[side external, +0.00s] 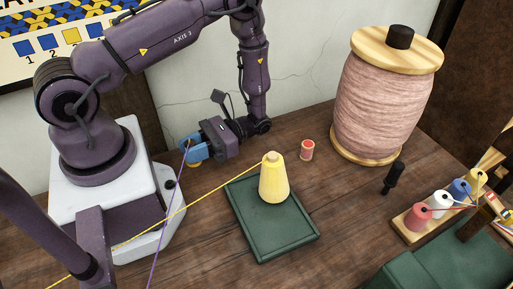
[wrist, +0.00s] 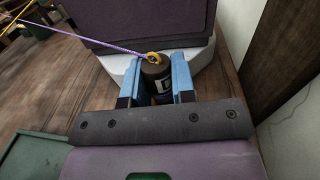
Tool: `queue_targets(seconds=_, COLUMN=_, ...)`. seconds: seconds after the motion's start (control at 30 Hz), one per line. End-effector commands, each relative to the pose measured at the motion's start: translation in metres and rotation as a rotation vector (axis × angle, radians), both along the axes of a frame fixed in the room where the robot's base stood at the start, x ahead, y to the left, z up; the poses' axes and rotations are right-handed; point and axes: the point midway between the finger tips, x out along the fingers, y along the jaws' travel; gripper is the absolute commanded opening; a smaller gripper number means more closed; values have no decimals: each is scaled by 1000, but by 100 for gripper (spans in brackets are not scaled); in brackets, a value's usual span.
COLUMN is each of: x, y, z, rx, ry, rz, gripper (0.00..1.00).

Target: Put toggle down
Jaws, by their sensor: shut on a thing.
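A purple cord (wrist: 118,49) runs from the ring to the left. My gripper (wrist: 156,88) has its blue fingers on both sides of the toggle and is shut on it. In the side view my gripper (side external: 190,152) is beside my white base, left of the green tray. The toggle is mostly hidden there, and the purple cord (side external: 168,217) runs down from the gripper. I cannot tell whether the toggle touches the table.
A yellow cone of thread (side external: 273,182) stands on the green tray (side external: 269,249), its yellow cord (side external: 190,206) stretching left. A small red spool (side external: 307,150), a large pink spool (side external: 380,105), a black peg (side external: 393,177) and a rack of spools (side external: 425,228) stand to the right. A wall is behind.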

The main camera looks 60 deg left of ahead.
Motion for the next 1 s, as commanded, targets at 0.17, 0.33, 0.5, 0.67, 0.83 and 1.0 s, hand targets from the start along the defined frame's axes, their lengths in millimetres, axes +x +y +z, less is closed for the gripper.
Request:
queue_targets(seconds=0.17, x=-14, y=45, z=14, rx=9, ry=11, rz=-519, gripper=0)
queue_targets(seconds=0.33, x=0, y=84, z=33, rx=15, ry=18, rz=-1008, gripper=0)
queue_targets(seconds=0.5, x=35, y=104, z=51, rx=19, ry=25, rz=-1457, gripper=0)
queue_targets(seconds=0.67, x=74, y=103, z=62, rx=21, ry=34, rz=-1835, gripper=0)
queue_targets(seconds=0.83, x=116, y=82, z=65, rx=21, ry=44, rz=-2205, gripper=0)
queue_targets(seconds=1.0, x=148, y=48, z=58, rx=19, ry=48, rz=-2527, gripper=0)
